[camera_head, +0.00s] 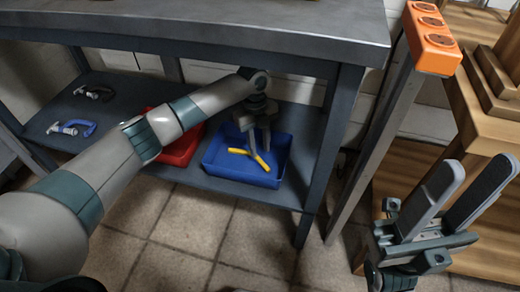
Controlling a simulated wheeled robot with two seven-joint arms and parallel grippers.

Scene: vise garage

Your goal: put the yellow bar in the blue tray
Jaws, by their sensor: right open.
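The blue tray (219,171) stands on the lower shelf under the workbench, near its right end. The yellow bar (262,164) shows inside the tray's outline, below my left gripper (260,147). The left fingers point down over the tray, and a fingertip covers part of the bar. I cannot tell whether the fingers hold the bar or whether it rests on the tray floor. My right gripper (480,165) is open and empty at the lower right, fingers pointing up, away from the tray.
A red tray (181,151) is left of the blue one, partly behind my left arm. A blue-handled tool (72,128) and a dark tool (94,93) lie on the shelf's left. The bench top (220,22) overhangs the shelf. A wooden structure (455,110) stands at right.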

